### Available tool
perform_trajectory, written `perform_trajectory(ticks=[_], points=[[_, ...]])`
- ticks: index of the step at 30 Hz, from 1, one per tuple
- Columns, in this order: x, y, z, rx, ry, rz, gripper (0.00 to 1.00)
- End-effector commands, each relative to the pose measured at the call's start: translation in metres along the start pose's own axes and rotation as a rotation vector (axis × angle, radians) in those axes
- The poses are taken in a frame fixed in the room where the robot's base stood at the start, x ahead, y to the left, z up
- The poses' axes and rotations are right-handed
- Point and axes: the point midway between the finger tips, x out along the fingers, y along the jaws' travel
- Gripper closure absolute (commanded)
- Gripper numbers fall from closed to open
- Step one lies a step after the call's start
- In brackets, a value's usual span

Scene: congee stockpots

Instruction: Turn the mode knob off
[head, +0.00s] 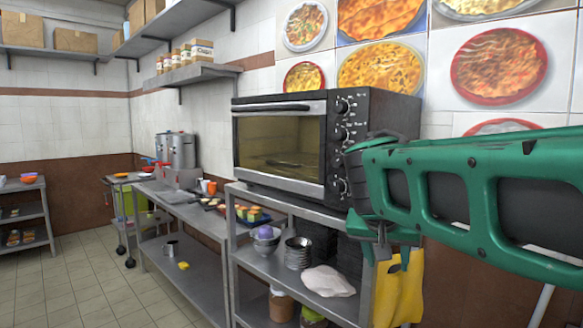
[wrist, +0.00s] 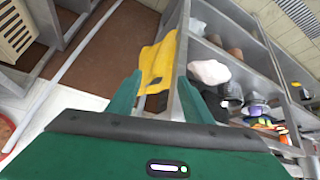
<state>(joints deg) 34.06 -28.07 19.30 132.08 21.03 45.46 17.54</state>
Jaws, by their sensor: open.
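A black and silver toaster oven (head: 280,143) sits on a metal shelf unit in the head view, its glass door shut. A column of several dark knobs (head: 343,106) runs down the right side of its front. I cannot tell which one is the mode knob or read its setting. My green arm reaches in from the right, and my gripper (head: 380,238) is low beside the oven's right front corner, below the knobs and apart from them. In the wrist view my gripper (wrist: 160,103) is open, with nothing between its two green fingers. The wrist view does not show the knobs.
A yellow cloth (head: 400,290) hangs at the shelf unit's right end, just below my gripper; it also shows in the wrist view (wrist: 158,62). Bowls (head: 298,252) and a pale cloth (head: 328,281) lie on the shelf under the oven. The floor (head: 75,285) at left is clear.

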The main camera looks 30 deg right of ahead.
Motion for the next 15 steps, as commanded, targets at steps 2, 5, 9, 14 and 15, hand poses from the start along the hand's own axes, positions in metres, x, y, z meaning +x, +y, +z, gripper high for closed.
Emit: perform_trajectory(ticks=[2, 5, 9, 14, 15], points=[[-0.021, -0.024, -0.038, 0.06, 0.126, 0.004, 0.54], [-0.049, -0.059, -0.077, 0.132, 0.271, -0.013, 0.54], [-0.092, -0.113, -0.122, 0.226, 0.457, -0.071, 0.54], [-0.133, -0.162, -0.153, 0.314, 0.607, -0.147, 0.54], [-0.141, -0.172, -0.159, 0.331, 0.634, -0.165, 0.54]])
